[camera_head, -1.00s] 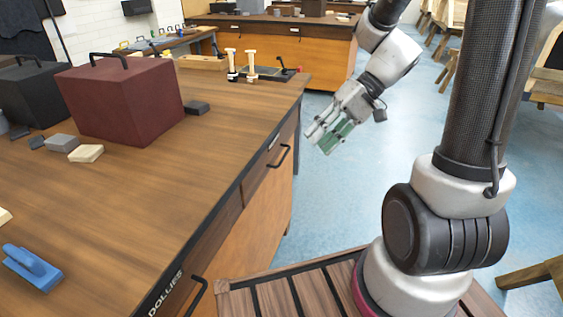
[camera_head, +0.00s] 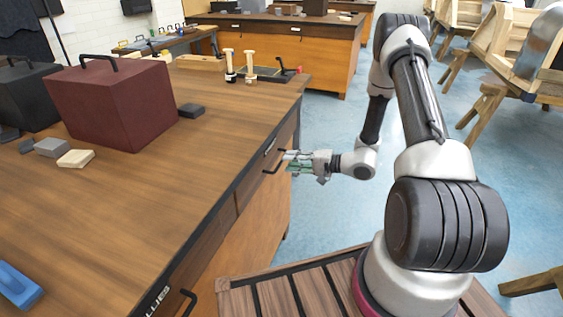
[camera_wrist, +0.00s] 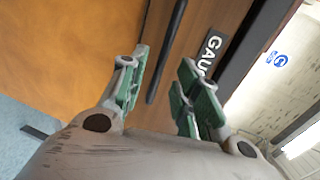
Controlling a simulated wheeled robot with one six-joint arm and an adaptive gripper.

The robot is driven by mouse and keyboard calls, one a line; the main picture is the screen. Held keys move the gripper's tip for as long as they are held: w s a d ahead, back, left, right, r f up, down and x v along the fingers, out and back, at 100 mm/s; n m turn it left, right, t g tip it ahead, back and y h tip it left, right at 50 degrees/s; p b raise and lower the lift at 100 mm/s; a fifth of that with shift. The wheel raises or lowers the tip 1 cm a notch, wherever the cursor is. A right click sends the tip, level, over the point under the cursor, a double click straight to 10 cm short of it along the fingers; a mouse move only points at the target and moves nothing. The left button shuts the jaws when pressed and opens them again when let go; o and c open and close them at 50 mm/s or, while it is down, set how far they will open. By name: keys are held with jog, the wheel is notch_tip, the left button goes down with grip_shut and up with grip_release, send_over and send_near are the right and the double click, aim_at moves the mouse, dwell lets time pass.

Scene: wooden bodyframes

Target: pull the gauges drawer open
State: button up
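The gauges drawer (camera_wrist: 190,50) is in the wrist view, with a dark label reading "GAU" (camera_wrist: 210,52) and a black bar handle (camera_wrist: 166,50). In the head view its handle (camera_head: 281,158) is on the bench's right side, at the far end, and the drawer front looks flush with the bench. My gripper (camera_head: 288,161) is beside that handle, pointing at the drawer front. In the wrist view its green-padded fingers (camera_wrist: 163,88) are apart, with the handle's lower end seen between them. I cannot tell whether either finger touches the handle.
A second drawer handle (camera_head: 188,303) is nearer, at the bench's front side. The wooden benchtop (camera_head: 150,215) holds a dark red case (camera_head: 115,105), a blue tool (camera_head: 18,285) and small blocks. Blue floor (camera_head: 325,215) is open to the right of the bench.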

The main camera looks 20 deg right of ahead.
aim_at(281, 160)
jog(key=shift+x, duration=2.15)
grip_shut()
